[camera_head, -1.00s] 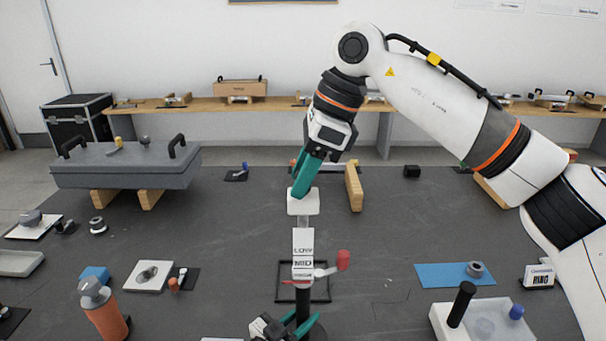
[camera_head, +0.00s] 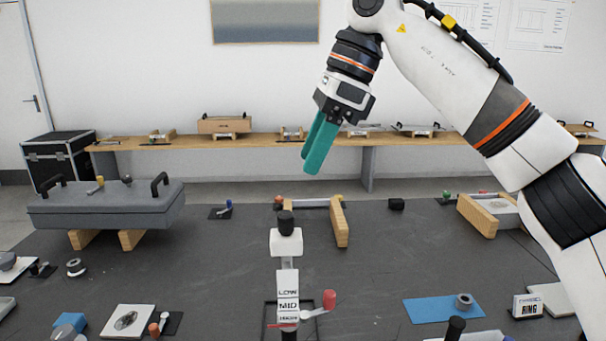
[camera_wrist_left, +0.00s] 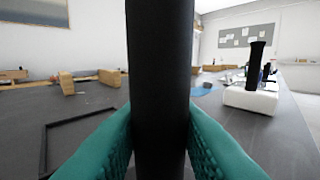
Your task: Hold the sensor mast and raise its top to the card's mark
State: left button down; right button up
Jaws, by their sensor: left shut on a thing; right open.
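The sensor mast stands upright at centre, with a white block (camera_head: 286,243) and a black knob (camera_head: 286,222) at its top. A white label strip (camera_head: 287,300) reading LOW, MID and a blurred third word is below the block. A red pointer lies by the lowest word, and a red-ended lever (camera_head: 328,300) sticks out to the right. My left gripper (camera_wrist_left: 160,135) is shut on the mast's black tube (camera_wrist_left: 160,70) in the left wrist view; it is outside the head view. My right gripper (camera_head: 314,160) is open and empty, above and right of the knob, clear of it.
A wooden-legged stand (camera_head: 339,222) is behind the mast. A grey lidded case (camera_head: 105,206) is at left. A blue mat with a ring (camera_head: 440,309) and a small sign (camera_head: 527,307) are at right.

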pick_arm(q)
jog(key=shift+f, duration=0.1)
pick_arm(e)
jog(key=shift+d+r, duration=0.1)
jog(key=shift+r, duration=0.25)
pick_arm(q)
jog(key=c, duration=0.5)
grip_release()
jog(key=shift+p+v, duration=1.1)
jog(key=shift+v, duration=1.05)
jog(key=shift+p+v, duration=1.1)
jog(key=shift+v, duration=1.7)
pick_arm(e)
notch_tip(320, 180, up, 4)
jog(key=shift+r, duration=0.15)
